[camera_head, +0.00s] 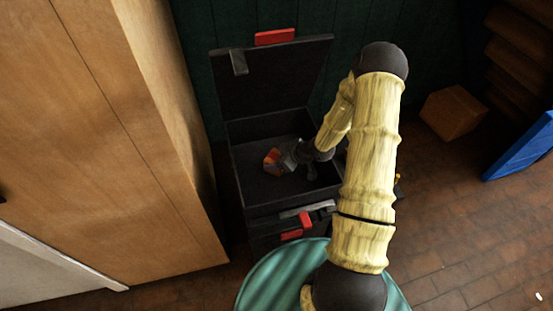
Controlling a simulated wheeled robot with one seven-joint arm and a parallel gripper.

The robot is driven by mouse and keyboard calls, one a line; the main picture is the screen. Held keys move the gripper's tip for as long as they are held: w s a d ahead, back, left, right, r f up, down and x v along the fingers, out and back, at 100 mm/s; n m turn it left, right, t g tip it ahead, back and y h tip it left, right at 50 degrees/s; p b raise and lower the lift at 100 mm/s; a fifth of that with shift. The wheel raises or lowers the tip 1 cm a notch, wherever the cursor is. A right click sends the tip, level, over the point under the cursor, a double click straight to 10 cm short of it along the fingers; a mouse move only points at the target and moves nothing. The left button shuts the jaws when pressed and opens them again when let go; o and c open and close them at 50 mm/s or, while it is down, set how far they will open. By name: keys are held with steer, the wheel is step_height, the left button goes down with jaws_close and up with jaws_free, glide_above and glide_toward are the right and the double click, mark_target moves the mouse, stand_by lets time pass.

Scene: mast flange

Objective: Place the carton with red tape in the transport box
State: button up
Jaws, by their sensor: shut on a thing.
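A dark transport box (237,158) stands in the middle with its lid (275,75) raised at the back. My gripper (281,160) reaches into the box opening from the right. It is shut on a small carton (271,163) with red and orange colour on it. The carton is over the left-middle part of the box floor. I cannot tell whether it touches the floor. My gripper hides its right side.
A tall wooden cabinet (150,130) stands close on the left. Red latches (292,234) show on the box front.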

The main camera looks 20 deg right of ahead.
steer(key=shift+s+d+r, duration=0.1)
steer(key=o, duration=1.2)
steer(key=shift+r, duration=0.1)
steer(key=p+v, duration=0.2)
steer(key=v, duration=1)
